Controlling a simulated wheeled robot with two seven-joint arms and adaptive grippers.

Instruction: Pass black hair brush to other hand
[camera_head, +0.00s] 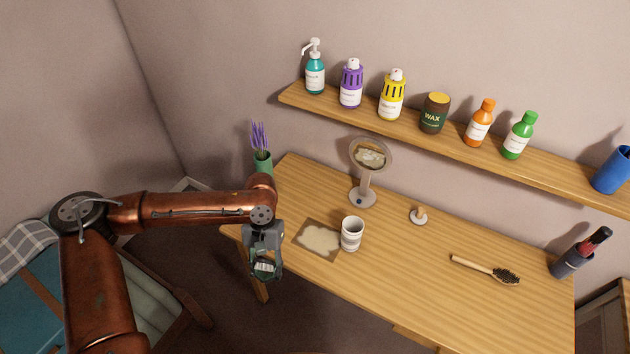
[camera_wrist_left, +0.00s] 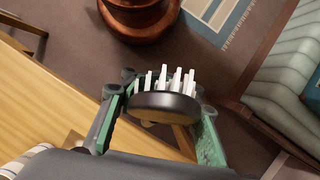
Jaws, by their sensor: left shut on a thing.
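The black hair brush (camera_wrist_left: 165,104) shows in the left wrist view as a dark rounded head with white bristles, held between the two fingers of my left gripper. In the head view my left gripper (camera_head: 264,264) points down beside the left front edge of the table, and only a small light and dark bit of the brush (camera_head: 265,268) shows between its fingers. The gripper is shut on the brush. The brush's handle cannot be made out. My right gripper is not in view.
The wooden table (camera_head: 390,300) holds a cup (camera_head: 351,234), a flat square tray (camera_head: 316,240), a round mirror (camera_head: 370,160), a wooden brush with dark bristles (camera_head: 487,269) and a dark holder (camera_head: 568,261). Bottles stand on a wall shelf (camera_head: 560,172). The table's front middle is clear.

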